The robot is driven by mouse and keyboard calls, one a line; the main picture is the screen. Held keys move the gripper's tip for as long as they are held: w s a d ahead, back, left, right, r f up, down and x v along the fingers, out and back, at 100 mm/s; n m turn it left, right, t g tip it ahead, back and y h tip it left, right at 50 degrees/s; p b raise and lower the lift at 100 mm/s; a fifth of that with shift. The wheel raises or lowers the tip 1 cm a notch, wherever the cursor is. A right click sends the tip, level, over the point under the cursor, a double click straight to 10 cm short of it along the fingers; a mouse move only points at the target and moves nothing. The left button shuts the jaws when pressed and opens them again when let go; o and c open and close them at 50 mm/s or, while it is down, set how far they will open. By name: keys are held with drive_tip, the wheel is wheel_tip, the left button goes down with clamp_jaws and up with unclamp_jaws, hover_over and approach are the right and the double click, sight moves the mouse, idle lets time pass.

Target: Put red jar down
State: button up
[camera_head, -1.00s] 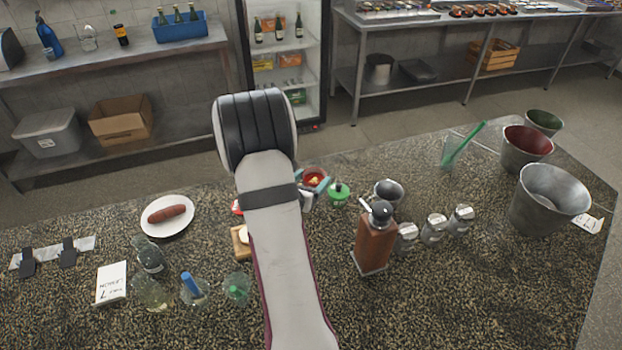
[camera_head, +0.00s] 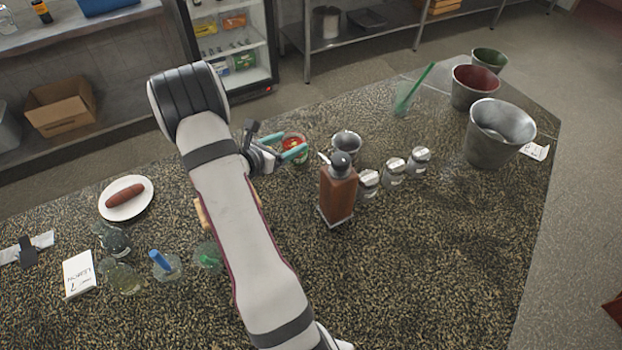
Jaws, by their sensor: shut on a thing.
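The red jar (camera_head: 293,142) is small, with a bright red top. It is between the teal fingers of my gripper (camera_head: 283,146), which is shut on it. It is left of the metal cup (camera_head: 346,144) and behind the brown dispenser bottle (camera_head: 338,195), apart from both. A finger covers part of the jar, and its base is hard to see, so I cannot tell whether it touches the speckled counter (camera_head: 430,250).
Several lidded shakers (camera_head: 393,172) stand right of the bottle. Metal buckets (camera_head: 498,135) and a glass with a green straw (camera_head: 405,98) are further right. A plate with a sausage (camera_head: 126,197) and several glasses are left of my arm. The front right counter is clear.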

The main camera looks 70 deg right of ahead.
drive_tip(key=s+a+m+g+y, duration=0.3)
drive_tip(key=s+m+g, duration=0.2)
drive_tip(key=s, duration=0.1)
drive_tip(key=f, duration=0.8)
drive_tip(key=shift+s+d+f, duration=0.1)
drive_tip(key=shift+s+d, duration=0.05)
drive_tip(key=shift+s, duration=0.1)
drive_tip(key=shift+f, duration=0.1)
